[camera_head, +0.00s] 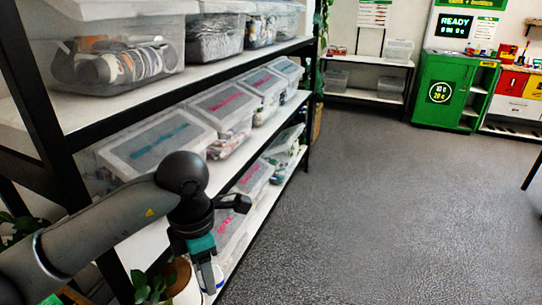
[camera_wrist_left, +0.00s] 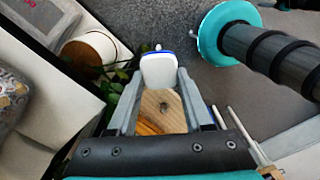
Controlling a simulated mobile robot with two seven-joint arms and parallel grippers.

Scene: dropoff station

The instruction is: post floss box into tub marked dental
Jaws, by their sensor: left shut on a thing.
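My left gripper (camera_head: 207,279) hangs in front of the lower shelves in the head view. It is shut on the floss box, a small white box with a blue edge (camera_wrist_left: 158,69), seen between the fingertips in the left wrist view (camera_wrist_left: 157,84). The box shows only partly in the head view (camera_head: 217,277). Clear lidded tubs stand on the shelves: one with teal lid writing (camera_head: 125,152) and others with pink writing (camera_head: 223,99) on the middle shelf. The writing is too small to read, so I cannot tell which is dental. My right gripper is not in view.
The black-framed shelf rack (camera_head: 303,98) fills the left side. More tubs (camera_head: 254,180) stand on its lower shelf. A white plant pot (camera_head: 184,284) stands near the gripper. A green cabinet (camera_head: 449,92) is at the back right. The grey floor (camera_head: 390,200) is clear.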

